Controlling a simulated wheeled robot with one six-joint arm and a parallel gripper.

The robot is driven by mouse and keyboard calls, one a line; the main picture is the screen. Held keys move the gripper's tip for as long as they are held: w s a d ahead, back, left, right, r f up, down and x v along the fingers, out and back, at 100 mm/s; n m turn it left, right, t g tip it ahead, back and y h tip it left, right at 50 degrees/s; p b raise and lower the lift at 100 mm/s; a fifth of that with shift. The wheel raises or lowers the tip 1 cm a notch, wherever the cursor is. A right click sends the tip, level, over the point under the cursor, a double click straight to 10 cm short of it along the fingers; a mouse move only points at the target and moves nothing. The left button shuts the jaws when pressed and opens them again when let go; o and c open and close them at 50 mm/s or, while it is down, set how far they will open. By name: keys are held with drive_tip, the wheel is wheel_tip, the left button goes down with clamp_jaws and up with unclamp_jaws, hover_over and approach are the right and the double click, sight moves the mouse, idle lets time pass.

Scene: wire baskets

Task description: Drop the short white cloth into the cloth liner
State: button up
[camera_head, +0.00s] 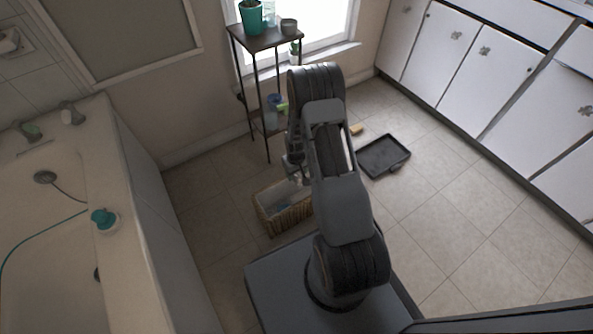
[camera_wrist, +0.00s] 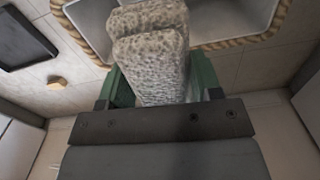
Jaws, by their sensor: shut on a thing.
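The short white cloth (camera_wrist: 152,50), greyish and speckled in this light, is folded between the green fingers of my gripper (camera_wrist: 160,88) in the wrist view. My gripper is shut on it. The wicker basket (camera_head: 287,219) stands on the floor left of my arm in the head view, with the white cloth liner (camera_head: 268,198) inside. In the wrist view the liner (camera_wrist: 92,22) and the basket's rope-like rim (camera_wrist: 240,42) show behind the cloth. The cloth overlaps the liner in that picture; its height above it is unclear. My arm hides part of the basket's right side.
A dark metal shelf stand (camera_head: 262,42) with pots is behind the basket. A black tray (camera_head: 384,157) and a small tan block (camera_head: 357,129) lie on the floor to the right. The bathtub (camera_head: 110,225) is at left, white cabinets (camera_head: 490,62) at right.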

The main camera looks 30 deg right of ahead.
drive_tip(key=o, duration=1)
drive_tip(key=shift+o, duration=0.2)
wheel_tip(320, 180, up, 14)
drive_tip(key=p, duration=0.5)
drive_tip(key=shift+f, duration=0.1)
drive_tip(key=s+a+r+t+p, duration=0.1)
drive_tip(key=s+a+r+p, duration=0.15)
drive_tip(key=r+p, duration=1)
drive_tip(key=s+a+r+t+p, duration=0.1)
drive_tip(key=s+a+r+p, duration=0.2)
drive_tip(key=r, duration=1.8)
drive_tip(key=s+a+r+p, duration=0.1)
drive_tip(key=s+r+p, duration=0.2)
drive_tip(key=r+p, duration=0.2)
drive_tip(key=s+a+r+t+p, duration=0.1)
drive_tip(key=s+r+p, duration=0.3)
drive_tip(key=r, duration=0.6)
drive_tip(key=s+a+r+p, duration=0.2)
drive_tip(key=s+r+p, duration=0.1)
drive_tip(key=r+p, duration=0.3)
wheel_tip(320, 180, up, 3)
drive_tip(key=shift+s+a+f+t, duration=0.15)
drive_tip(key=shift+s+t, duration=0.15)
drive_tip(key=shift+s, duration=0.05)
